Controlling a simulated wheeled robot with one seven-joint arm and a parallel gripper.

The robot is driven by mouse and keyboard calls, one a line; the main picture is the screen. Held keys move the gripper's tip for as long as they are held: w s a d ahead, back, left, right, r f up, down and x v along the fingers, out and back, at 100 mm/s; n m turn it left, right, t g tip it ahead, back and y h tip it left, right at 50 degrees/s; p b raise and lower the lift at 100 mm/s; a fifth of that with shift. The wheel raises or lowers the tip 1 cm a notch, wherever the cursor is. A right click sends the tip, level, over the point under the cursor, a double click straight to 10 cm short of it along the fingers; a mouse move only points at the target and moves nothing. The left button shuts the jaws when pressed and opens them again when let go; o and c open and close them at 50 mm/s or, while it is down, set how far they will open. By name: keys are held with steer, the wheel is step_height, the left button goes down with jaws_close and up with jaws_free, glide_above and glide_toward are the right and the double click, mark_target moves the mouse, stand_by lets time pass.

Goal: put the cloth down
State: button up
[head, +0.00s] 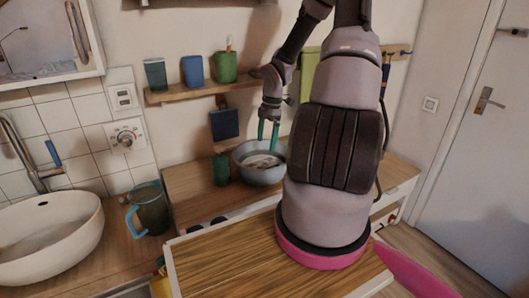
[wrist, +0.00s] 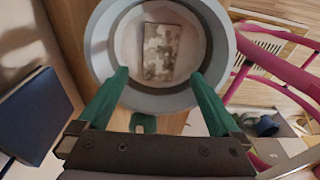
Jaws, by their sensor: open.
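A folded camouflage-patterned cloth (wrist: 161,52) lies on the floor of a round grey bowl (wrist: 104,62) in the wrist view. In the head view the bowl (head: 247,171) stands on the wooden counter by the wall, and a pale patch of the cloth (head: 262,162) shows inside it. My gripper (head: 268,130) points down over the bowl. Its green fingers (wrist: 160,85) are spread wide in the wrist view, with the cloth apart from them and nothing between them.
A green cup (head: 221,169) stands left of the bowl. A wall shelf (head: 190,93) with several cups is behind. A blue-handled pitcher (head: 152,208) and a white basin (head: 50,240) are at the left. The wooden tabletop (head: 225,262) in front is bare.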

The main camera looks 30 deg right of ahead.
steer(key=s+a+r+m+t+h, duration=0.15)
steer(key=r+m, duration=0.25)
steer(key=r, duration=0.4)
steer(key=s+a+r+m+h, duration=0.1)
steer(key=s+a+r+m, duration=0.25)
steer(key=r, duration=0.35)
steer(key=s+a+r+m+t+h, duration=0.1)
steer(key=r+m, duration=0.3)
steer(key=r, duration=0.4)
steer(key=s+a+r+m+t+y, duration=0.4)
steer(key=s+a+r+m, duration=0.5)
steer(key=s+r+m, duration=0.2)
step_height(320, 180, up, 2)
steer(key=s, duration=0.2)
steer(key=shift+s, duration=0.35)
